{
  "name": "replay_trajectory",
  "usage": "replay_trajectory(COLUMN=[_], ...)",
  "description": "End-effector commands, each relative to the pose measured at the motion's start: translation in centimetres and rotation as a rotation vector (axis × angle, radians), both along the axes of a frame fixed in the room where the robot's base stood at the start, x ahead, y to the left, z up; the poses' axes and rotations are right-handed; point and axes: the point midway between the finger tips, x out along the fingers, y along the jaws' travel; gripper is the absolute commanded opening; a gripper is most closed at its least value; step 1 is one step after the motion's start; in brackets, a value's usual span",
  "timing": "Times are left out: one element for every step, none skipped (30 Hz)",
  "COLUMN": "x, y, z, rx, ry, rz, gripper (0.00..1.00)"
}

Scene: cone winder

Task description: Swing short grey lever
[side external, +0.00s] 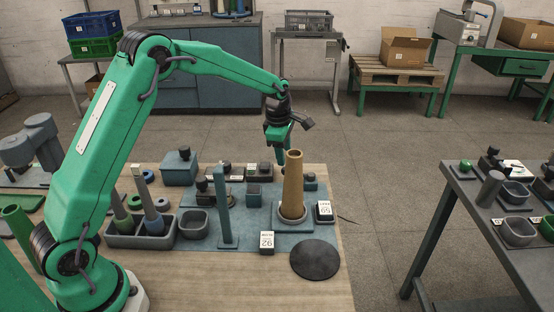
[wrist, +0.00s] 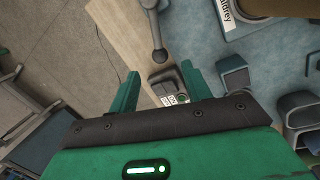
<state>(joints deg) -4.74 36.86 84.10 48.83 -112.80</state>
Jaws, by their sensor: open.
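In the wrist view, a short grey lever (wrist: 157,30) runs down from the top edge and ends in a rounded knob, just beyond and between my fingertips. My gripper (wrist: 160,72) is open, one green finger on each side, with nothing held. In the side view, my gripper (side external: 282,160) points down over the far side of the blue work plate, behind the tan cone (side external: 293,180). I cannot make out the lever in the side view. I cannot tell whether a finger touches it.
A dark box with small labels (wrist: 167,80) shows between my fingers. The cone stands upright close to my gripper. A blue post (side external: 226,210), number blocks (side external: 267,242) and a black disc (side external: 315,259) are nearer the camera.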

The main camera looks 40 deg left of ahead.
Motion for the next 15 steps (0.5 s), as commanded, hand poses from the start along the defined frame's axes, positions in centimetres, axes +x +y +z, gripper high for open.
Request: replay_trajectory(x=[-0.06,-0.09,-0.13,-0.15,-0.16,-0.18,-0.18,-0.18,-0.18,-0.18,-0.17,-0.17,-0.17,-0.17,-0.16], y=[-0.03,-0.04,-0.04,-0.04,-0.04,-0.05,-0.05,-0.05,-0.05,-0.05,-0.05,-0.05,-0.05,-0.05,-0.04], z=[0.44,0.59,0.76,0.85,0.92,0.97,0.99,1.00,1.00,1.00,0.99,0.99,0.99,0.99,1.00], rx=[0.000,0.000,0.000,0.000,0.000,0.000,0.000,0.000,0.000,0.000,0.000,0.000,0.000,0.000,0.000], ry=[-0.001,0.000,0.000,0.000,0.000,0.000,0.000,0.000,0.000,0.000,0.000,0.000,0.000,0.000,0.000], rz=[0.000,0.000,-0.001,-0.001,-0.001,-0.001,-0.001,-0.001,-0.001,-0.001,-0.001,0.000,0.000,-0.001,-0.002], gripper=[0.48,0.48,0.48,0.48,0.48,0.48,0.48,0.48,0.48,0.48,0.48,0.48,0.47,0.41,0.33])
